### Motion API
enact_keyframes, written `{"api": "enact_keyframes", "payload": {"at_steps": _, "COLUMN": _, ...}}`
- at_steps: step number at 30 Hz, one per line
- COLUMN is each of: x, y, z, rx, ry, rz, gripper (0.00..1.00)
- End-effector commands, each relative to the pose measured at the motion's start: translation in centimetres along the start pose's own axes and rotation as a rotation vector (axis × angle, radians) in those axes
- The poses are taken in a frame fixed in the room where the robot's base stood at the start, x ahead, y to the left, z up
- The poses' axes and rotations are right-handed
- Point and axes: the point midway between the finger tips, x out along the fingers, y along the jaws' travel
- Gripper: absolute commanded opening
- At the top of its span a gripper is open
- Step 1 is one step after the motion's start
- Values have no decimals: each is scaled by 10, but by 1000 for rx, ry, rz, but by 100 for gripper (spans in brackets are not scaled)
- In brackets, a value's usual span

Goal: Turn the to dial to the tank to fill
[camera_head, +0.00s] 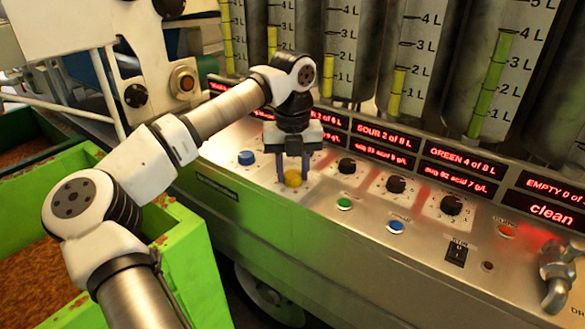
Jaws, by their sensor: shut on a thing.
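My gripper (293,179) points down at the left part of the steel control panel (225,165). Its two fingers are shut on a round yellow knob (293,180), one on each side. The fingers and hand hide part of the panel around it. Black dials stand to the right on the panel: one (347,166) close to my gripper, one (396,184) in the middle and one (451,205) farther right. I cannot read which is the "to" dial or where any pointer stands. Red displays above read SOUR 2 of 8 L (387,136), GREEN 4 of 8 L (464,162) and EMPTY 0 (553,187).
A blue button (246,158) lies left of my gripper. Green (344,203), blue (395,227) and orange (507,231) buttons and a black switch (456,253) lie to the right. A metal tap (558,275) juts out at far right. A green bin (185,235) stands below my arm.

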Motion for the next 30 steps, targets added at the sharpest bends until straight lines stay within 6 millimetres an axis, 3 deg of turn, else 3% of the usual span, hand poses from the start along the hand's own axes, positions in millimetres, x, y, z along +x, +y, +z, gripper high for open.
{"api": "enact_keyframes", "payload": {"at_steps": 30, "x": -2, "y": 0, "z": 1, "rx": 903, "ry": -4, "rz": 1, "gripper": 13}}
